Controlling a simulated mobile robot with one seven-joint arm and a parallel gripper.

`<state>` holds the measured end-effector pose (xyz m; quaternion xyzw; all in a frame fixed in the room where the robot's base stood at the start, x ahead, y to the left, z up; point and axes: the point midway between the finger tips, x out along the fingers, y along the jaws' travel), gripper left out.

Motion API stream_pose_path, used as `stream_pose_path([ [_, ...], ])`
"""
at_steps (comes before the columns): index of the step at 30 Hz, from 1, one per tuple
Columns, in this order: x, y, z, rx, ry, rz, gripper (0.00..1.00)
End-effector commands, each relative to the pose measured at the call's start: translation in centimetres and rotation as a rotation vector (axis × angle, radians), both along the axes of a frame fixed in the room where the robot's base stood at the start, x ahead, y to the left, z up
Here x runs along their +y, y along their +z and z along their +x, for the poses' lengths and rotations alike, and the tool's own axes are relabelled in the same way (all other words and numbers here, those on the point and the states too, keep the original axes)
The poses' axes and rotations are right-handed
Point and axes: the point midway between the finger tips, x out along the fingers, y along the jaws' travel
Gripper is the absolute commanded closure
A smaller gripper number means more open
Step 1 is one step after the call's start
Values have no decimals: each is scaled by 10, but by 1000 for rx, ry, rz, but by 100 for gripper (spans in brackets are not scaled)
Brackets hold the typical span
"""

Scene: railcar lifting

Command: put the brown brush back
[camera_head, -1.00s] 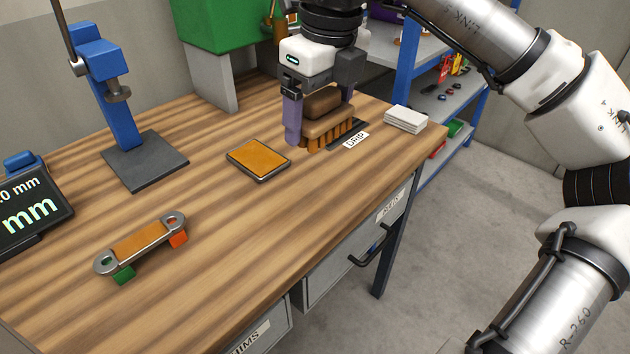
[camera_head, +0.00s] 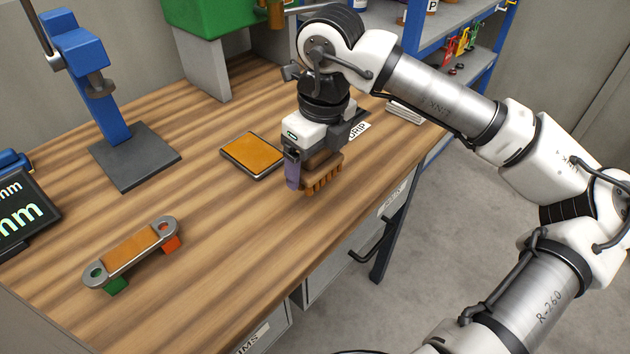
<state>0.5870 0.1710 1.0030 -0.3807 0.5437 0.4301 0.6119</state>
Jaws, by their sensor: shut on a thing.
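The brown brush (camera_head: 322,174), with a row of tan bristle tufts along its lower edge, is in my gripper (camera_head: 312,166). The gripper is shut on it. One purple finger shows at the brush's left; the other finger is mostly hidden. The brush is over the front part of the wooden bench (camera_head: 220,240), right of a flat orange pad. I cannot tell exactly how high above the wood it is. A dark strip with a white "DRIP" label (camera_head: 357,130) lies behind the brush, partly hidden by my gripper.
The orange pad (camera_head: 253,152) lies on the bench. A link piece (camera_head: 132,252) with green and orange ends sits at front left. A blue press (camera_head: 90,85), a display (camera_head: 20,212) and white cards (camera_head: 405,112) stand around. Blue-framed shelves (camera_head: 475,55) are beyond. Bare wood lies in front.

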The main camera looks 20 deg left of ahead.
Motion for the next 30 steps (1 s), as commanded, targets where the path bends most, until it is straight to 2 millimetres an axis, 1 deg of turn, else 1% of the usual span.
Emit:
stream_pose_path([
  [3,0,-15,0,2,0,2,40],
  [8,0,-29,0,2,-1,1,40],
  [12,0,-50,0,3,-1,2,40],
  [15,0,-61,0,2,0,2,40],
  [29,0,-69,0,-1,0,1,40],
  [30,0,-68,0,-1,0,1,16],
])
